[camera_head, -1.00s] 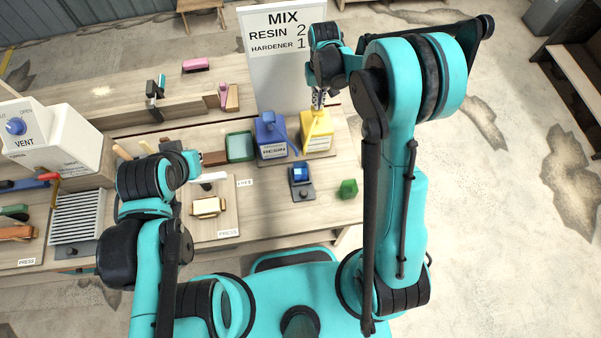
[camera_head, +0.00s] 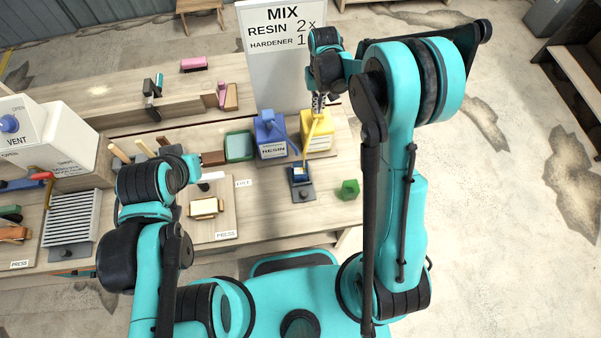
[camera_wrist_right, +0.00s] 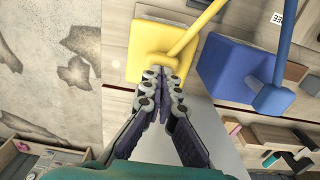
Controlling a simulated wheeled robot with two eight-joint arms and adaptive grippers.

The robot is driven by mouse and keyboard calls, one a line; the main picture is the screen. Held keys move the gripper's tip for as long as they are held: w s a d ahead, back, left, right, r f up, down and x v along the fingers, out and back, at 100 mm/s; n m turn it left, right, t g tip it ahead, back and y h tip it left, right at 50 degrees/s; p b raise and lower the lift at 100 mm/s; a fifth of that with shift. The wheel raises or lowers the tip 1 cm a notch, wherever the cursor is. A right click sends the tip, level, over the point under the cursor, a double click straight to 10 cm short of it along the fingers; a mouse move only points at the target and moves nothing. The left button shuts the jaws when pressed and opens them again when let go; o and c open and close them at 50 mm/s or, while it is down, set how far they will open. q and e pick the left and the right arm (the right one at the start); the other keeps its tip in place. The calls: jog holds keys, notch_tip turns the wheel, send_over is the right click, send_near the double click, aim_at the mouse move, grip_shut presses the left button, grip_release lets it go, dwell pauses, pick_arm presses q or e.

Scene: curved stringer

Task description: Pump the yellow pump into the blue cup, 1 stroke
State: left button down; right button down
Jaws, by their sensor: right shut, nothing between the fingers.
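The yellow pump (camera_head: 320,143) stands at the back right of the bench, and its long yellow spout reaches forward over the blue cup (camera_head: 301,178). The cup sits on a small dark stand, and a pale yellowish patch shows at its opening. My right gripper (camera_head: 318,106) is above the pump's head, fingers shut and pointing down. In the right wrist view the shut fingertips (camera_wrist_right: 163,76) are at the yellow pump head (camera_wrist_right: 153,62), seemingly touching it, with nothing between them. My left gripper (camera_head: 193,166) is at the left over the bench, its fingers unclear.
A blue resin pump (camera_head: 270,137) stands just left of the yellow one. The mix sign (camera_head: 282,75) stands behind the pumps.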

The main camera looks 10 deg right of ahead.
jog(key=shift+r, duration=0.1)
jog(key=shift+r+p, duration=1.1)
jog(key=shift+r, duration=0.85)
notch_tip(320, 180, up, 6)
jog(key=p, duration=0.3)
jog(key=s+f+t+b, duration=0.2)
jog(key=s+f+b, duration=0.2)
jog(key=s+b, duration=0.3)
jog(key=s+d+f+t+b, duration=0.1)
jog(key=s+f+t+b, duration=0.1)
jog(key=s+f+b, duration=0.2)
jog(key=s+f+t+b, duration=0.3)
jog(key=s+f+b, duration=0.1)
jog(key=s+b, duration=0.6)
jog(key=shift+s+d+f+b, duration=0.3)
jog(key=shift+s+d+b, duration=0.1)
jog(key=shift+b, duration=0.7)
